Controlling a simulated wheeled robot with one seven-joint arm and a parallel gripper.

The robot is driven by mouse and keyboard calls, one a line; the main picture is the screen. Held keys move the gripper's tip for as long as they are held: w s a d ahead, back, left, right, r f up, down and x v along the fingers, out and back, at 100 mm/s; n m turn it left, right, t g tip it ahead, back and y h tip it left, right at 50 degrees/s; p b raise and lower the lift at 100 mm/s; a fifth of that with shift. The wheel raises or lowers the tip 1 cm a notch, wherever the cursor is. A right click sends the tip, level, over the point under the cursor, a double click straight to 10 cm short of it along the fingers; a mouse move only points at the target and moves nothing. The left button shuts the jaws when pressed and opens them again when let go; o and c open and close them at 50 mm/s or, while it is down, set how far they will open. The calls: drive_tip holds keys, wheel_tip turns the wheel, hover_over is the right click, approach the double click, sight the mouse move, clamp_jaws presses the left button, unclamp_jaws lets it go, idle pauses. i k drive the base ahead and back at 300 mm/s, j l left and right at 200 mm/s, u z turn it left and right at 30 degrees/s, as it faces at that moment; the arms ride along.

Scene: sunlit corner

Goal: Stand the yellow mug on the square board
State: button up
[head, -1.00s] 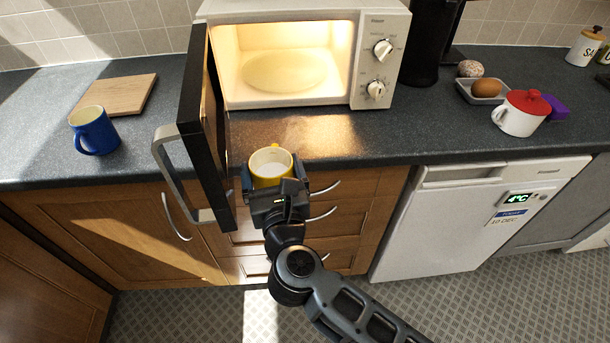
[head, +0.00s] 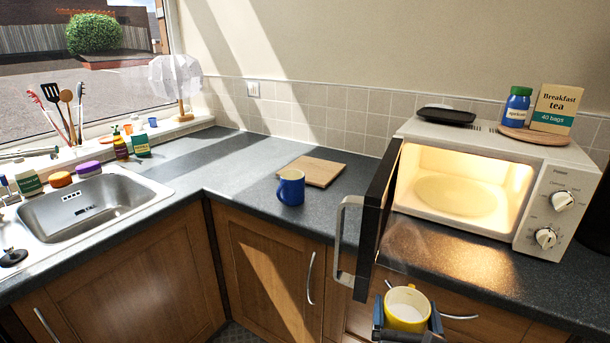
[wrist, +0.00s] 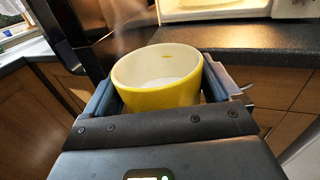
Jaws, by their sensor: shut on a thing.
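The yellow mug (head: 407,309) is upright in my gripper (head: 406,322), in front of the counter's edge and below the open microwave. In the wrist view the mug (wrist: 158,98) sits between the two fingers of my gripper (wrist: 160,95), which is shut on it. The mug has a pale inside with something whitish in it, and a faint wisp rises above. The square board (head: 312,171) is light wood and lies flat on the counter at the back, left of the microwave. Its top looks bare.
A blue mug (head: 291,187) stands just in front of the board. The open microwave door (head: 375,215) juts out between my gripper and the board. The microwave (head: 500,180) is lit and looks empty. A sink (head: 85,205) is at left. Counter between sink and board is clear.

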sight(316, 168)
drive_tip(key=j+u, duration=0.1)
drive_tip(key=j, duration=0.6)
drive_tip(key=i+j, duration=0.3)
drive_tip(key=i+j+z, duration=0.1)
drive_tip(key=i+j, duration=0.15)
drive_tip(key=j, duration=0.25)
drive_tip(key=i+j, duration=0.25)
drive_tip(key=j, duration=0.15)
